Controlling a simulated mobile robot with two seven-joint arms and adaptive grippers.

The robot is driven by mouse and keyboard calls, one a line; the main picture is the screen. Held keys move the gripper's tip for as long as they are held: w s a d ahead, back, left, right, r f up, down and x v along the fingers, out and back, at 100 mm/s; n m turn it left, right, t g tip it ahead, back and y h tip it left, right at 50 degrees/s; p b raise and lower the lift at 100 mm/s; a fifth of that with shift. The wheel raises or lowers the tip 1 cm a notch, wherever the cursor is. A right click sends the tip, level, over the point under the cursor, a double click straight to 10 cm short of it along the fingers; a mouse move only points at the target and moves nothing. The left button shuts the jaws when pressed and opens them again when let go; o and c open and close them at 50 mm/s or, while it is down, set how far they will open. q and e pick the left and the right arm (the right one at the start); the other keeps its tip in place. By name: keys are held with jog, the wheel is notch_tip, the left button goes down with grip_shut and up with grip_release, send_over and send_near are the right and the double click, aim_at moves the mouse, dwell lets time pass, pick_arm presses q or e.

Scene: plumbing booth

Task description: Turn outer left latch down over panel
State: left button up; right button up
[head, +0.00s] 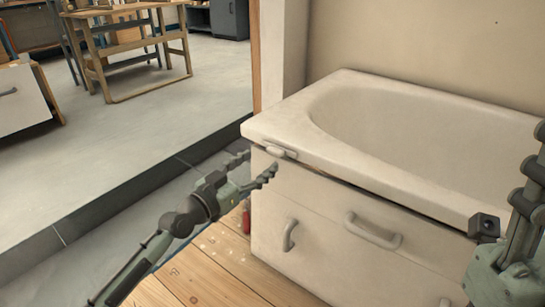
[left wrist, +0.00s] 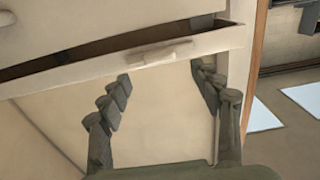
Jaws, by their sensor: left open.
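The outer left latch (head: 281,152) is a small pale bar under the tub rim's left front corner. It lies roughly along the rim, and in the left wrist view the latch (left wrist: 160,54) also looks nearly level. The cream front panel (head: 325,198) stands below the rim, with a dark gap along its top edge. My left gripper (head: 258,165) is open and empty just below and in front of the latch. In the left wrist view my left gripper (left wrist: 160,73) has its fingers spread on either side below the latch, apart from it. My right gripper (head: 532,185) is partly cut off at the right edge.
The white bathtub (head: 390,118) stands against the wall. The panel carries a wide handle (head: 372,230) and an upright handle (head: 288,235). A small red object (head: 246,221) stands on the wooden floor (head: 215,262) beside the panel. Open floor lies to the left.

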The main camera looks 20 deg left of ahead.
aim_at(273, 152)
pick_arm(q)
jog(key=x, duration=0.5)
jog(key=shift+w, duration=0.1)
jog(key=c, duration=1.2)
